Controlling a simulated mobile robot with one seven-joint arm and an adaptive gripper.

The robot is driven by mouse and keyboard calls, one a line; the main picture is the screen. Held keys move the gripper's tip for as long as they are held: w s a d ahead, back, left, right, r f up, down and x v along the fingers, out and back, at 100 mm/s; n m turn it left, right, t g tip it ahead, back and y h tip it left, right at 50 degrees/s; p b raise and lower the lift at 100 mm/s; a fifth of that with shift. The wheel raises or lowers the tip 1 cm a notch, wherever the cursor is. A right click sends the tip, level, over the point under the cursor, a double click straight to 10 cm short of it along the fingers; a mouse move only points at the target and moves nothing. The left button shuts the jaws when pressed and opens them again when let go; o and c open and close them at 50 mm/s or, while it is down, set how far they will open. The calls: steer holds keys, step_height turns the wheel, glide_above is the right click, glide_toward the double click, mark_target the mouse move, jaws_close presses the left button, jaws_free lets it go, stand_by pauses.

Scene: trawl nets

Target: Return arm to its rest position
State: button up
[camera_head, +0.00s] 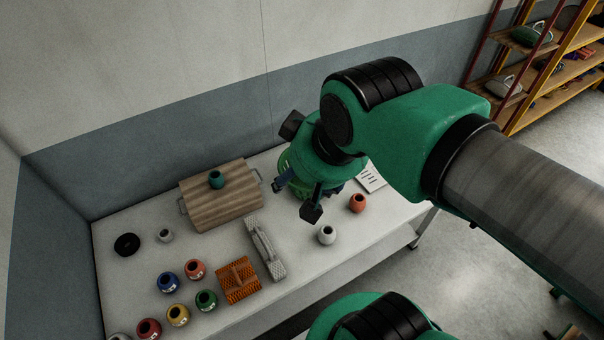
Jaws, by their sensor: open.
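My green and black arm reaches in from the right over the white table (222,262). My gripper (293,203) hangs above the table's right half, its dark fingers spread apart. Nothing shows between the fingers. A white pot (327,235) and an orange-red pot (357,203) stand on the table just right of the gripper. Part of the gripper is hidden behind my wrist.
A wooden board (222,205) with handles carries a teal pot (216,179). A grey float (265,250), an orange net-like block (238,281), a black disc (127,245) and several coloured pots lie leftward. A wall backs the table. Shelves (540,60) stand far right; open floor lies between.

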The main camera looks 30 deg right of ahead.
steer(key=shift+f, duration=0.1)
stand_by(0.3)
step_height(320, 180, down, 14)
steer(key=b, duration=1.4)
